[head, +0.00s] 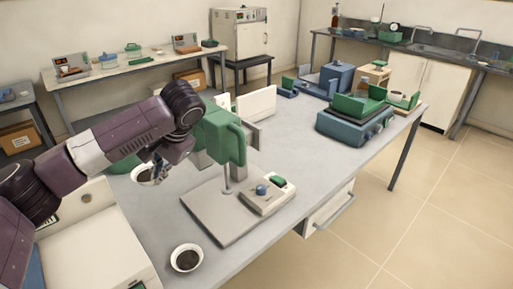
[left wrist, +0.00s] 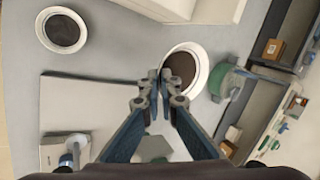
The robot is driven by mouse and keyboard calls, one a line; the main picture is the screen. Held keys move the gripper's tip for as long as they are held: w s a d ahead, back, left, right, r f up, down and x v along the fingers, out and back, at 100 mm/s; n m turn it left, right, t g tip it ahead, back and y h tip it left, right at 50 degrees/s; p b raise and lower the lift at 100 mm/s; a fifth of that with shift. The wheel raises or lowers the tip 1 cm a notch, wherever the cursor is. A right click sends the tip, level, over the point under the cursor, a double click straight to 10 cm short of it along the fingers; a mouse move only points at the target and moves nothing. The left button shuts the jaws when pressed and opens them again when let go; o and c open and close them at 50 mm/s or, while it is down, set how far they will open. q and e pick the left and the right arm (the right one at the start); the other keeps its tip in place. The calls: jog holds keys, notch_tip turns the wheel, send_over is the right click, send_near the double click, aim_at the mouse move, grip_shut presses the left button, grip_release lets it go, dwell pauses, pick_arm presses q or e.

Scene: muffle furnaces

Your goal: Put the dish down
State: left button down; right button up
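A white dish with dark contents (head: 143,178) is at my left gripper (head: 158,166), beside the green stand on the grey table. It also shows in the left wrist view (left wrist: 204,64), where the left gripper's fingertips (left wrist: 160,78) close together on its near rim. Whether the dish touches the table or hangs just above it is hard to tell. A second white dish with dark contents (head: 187,258) stands on the table near the front edge; the wrist view shows it at upper left (left wrist: 62,30). My right gripper is out of view.
A green stand with a pale base plate (head: 215,215) and a small control box (head: 267,195) stand right of the dishes. A white device (head: 95,250) is at lower left. Blue and green equipment (head: 355,122) stands at the far right. Bare table lies between.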

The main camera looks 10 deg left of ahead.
pick_arm(q)
jog(key=shift+w+a+f, duration=0.1)
jog(key=shift+a, duration=0.2)
jog(key=shift+f, duration=0.2)
notch_tip(320, 180, down, 3)
jog(key=b, duration=0.1)
send_over(170, 229)
jog(key=d, duration=0.2)
jog(key=f, duration=0.7)
jog(key=f+p, duration=0.1)
jog(key=f, duration=0.3)
jog(key=shift+s+a+f, duration=0.2)
jog(key=shift+s, duration=0.05)
jog(key=shift+f, duration=2.55)
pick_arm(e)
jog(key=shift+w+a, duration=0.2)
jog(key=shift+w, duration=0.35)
pick_arm(q)
jog(key=shift+f, duration=0.1)
jog(key=c, duration=2.4)
grip_release()
